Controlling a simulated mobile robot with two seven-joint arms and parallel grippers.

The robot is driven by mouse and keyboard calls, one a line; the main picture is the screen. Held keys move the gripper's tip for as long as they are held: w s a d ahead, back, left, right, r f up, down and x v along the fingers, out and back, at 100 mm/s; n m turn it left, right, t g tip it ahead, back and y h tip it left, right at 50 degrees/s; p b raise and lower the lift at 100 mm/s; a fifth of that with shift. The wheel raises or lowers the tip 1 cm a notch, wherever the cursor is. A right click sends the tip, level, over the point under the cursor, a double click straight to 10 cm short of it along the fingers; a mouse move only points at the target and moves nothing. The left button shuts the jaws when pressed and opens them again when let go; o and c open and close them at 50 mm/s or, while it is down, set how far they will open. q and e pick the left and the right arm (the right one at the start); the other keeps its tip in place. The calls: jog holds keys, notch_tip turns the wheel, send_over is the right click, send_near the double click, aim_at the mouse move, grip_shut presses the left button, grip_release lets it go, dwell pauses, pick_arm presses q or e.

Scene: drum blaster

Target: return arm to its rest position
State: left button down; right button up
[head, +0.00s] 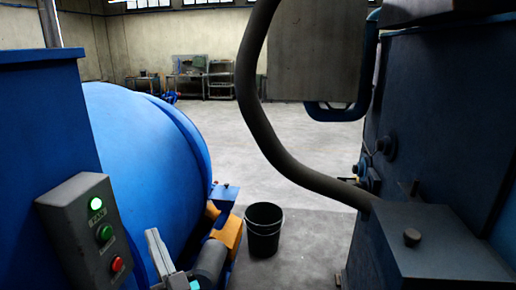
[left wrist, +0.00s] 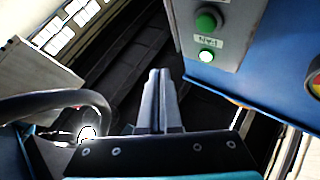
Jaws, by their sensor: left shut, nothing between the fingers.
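My left gripper (head: 153,234) comes in at the bottom of the head view, to the right of the grey control box (head: 70,228). Its fingers are closed together and empty, as the left wrist view also shows (left wrist: 159,74). The control box has a lit green light (head: 96,203), a green button (head: 105,232) and a red button (head: 116,264). The box shows at the top right of the left wrist view (left wrist: 232,15), apart from the fingers. My right gripper is not in either view.
A big blue drum (head: 140,160) stands behind my left gripper. A black bucket (head: 263,232) stands on the floor. A thick dark hose (head: 262,130) hangs at the centre, beside a blue machine (head: 425,110) on the right. The floor beyond (head: 280,135) is clear.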

pick_arm(q)
jog(key=w+d+m+t+h, duration=0.1)
jog(key=d+m+t+h, duration=0.3)
jog(key=d+m+h, duration=0.95)
jog(key=s+d+f+g+h, duration=0.5)
jog(key=f+g+h, duration=0.2)
jog(key=f+h, duration=0.2)
jog(key=s+a+f+n+g+y, duration=0.3)
jog(key=s+a+f+g, duration=0.25)
jog(key=s, duration=0.45)
jog(key=s+a+f+n+g+y, duration=0.35)
jog(key=s+a+f+g, duration=0.2)
jog(key=s, duration=0.45)
notch_tip(320, 180, down, 29)
jog(key=s+g+b, duration=0.2)
jog(key=b, duration=0.5)
jog(key=s+a+f+b, duration=0.1)
jog(key=s+f+b, duration=0.2)
jog(key=s+f, duration=0.4)
jog(key=s+a+f+m+g+b, duration=0.1)
jog(key=s+f+b, duration=0.2)
jog(key=s+f, duration=0.5)
notch_tip(320, 180, down, 5)
jog(key=shift+a+b, duration=0.2)
jog(key=shift+b, duration=0.1)
jog(key=shift+s, duration=0.1)
